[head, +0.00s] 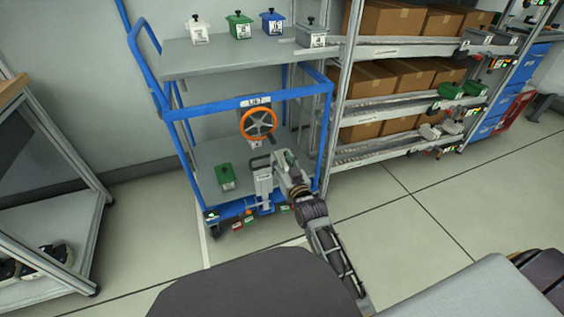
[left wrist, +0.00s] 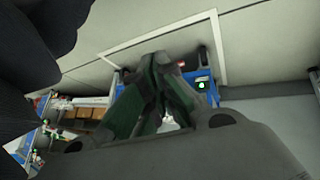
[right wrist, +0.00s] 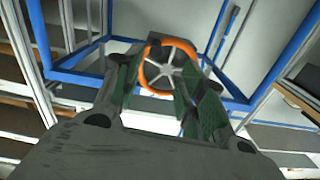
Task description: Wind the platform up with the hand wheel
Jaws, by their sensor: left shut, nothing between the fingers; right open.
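The hand wheel (head: 258,124) has an orange rim and pale spokes. It is mounted upright on the front of a blue-framed lift cart (head: 325,120), under a label plate. A grey upper platform (head: 190,66) bears several small lidded bins, and a grey lower deck (head: 205,152) bears a green bin (head: 225,176). My right gripper (head: 266,162) is open, just below the wheel in the head view. In the right wrist view the wheel (right wrist: 172,68) shows between its open fingers; I cannot tell if they touch. My left gripper (left wrist: 160,62) is shut and empty, outside the head view.
A metal rack (head: 400,100) with cardboard boxes and small bins stands close on the cart's right. A metal-framed stand (head: 55,150) is at the left. The cart's blue push handle (head: 140,30) rises at its left end. The floor (head: 430,200) in front is clear.

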